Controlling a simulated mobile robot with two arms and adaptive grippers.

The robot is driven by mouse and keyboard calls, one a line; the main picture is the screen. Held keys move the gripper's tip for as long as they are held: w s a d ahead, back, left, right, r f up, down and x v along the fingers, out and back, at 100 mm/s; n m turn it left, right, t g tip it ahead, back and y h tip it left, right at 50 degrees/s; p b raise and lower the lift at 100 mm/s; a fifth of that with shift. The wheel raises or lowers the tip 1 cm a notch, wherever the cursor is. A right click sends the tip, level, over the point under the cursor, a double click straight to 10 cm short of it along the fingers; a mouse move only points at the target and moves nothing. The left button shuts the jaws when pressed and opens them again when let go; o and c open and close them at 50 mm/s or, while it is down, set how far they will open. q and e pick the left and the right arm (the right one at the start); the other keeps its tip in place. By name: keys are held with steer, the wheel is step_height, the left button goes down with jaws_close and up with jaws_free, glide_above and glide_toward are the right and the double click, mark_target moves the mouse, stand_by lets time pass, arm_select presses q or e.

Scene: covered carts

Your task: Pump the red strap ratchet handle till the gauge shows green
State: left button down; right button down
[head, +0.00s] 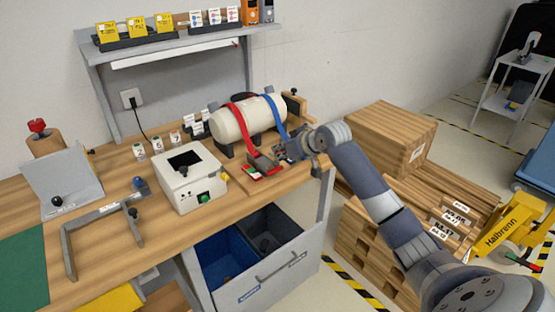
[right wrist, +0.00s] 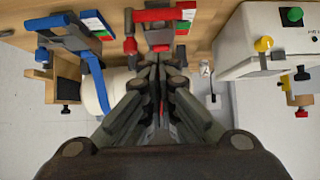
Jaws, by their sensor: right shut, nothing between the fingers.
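A white tank (head: 245,118) lies on the bench, with a red strap (head: 240,122) and a blue strap (head: 274,112) over it. The red strap runs down to a red and dark ratchet (head: 262,163) near the bench's front edge. In the right wrist view the red ratchet (right wrist: 158,36) is just beyond my right gripper (right wrist: 157,62). That gripper is shut and empty, its fingertips close to the ratchet's red parts; contact cannot be told. A small red and green marked panel (head: 268,175) lies by the ratchet; its reading is too small to tell. My left gripper is not in view.
The blue ratchet (right wrist: 67,42) sits beside the red one. A white box with a green knob (head: 188,178) stands left of the tank. Open bins (head: 262,280) are under the bench. Wooden crates (head: 390,135) stand to the right.

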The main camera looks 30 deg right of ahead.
mark_target(264, 163)
steer(key=f, duration=0.2)
steer(key=w+f+p, duration=0.1)
steer(key=f, duration=0.1)
steer(key=shift+w+f, duration=0.15)
steer(key=shift+f, duration=0.15)
step_height(264, 163, down, 2)
steer(key=shift+f, duration=0.1)
steer(key=shift+r, duration=0.2)
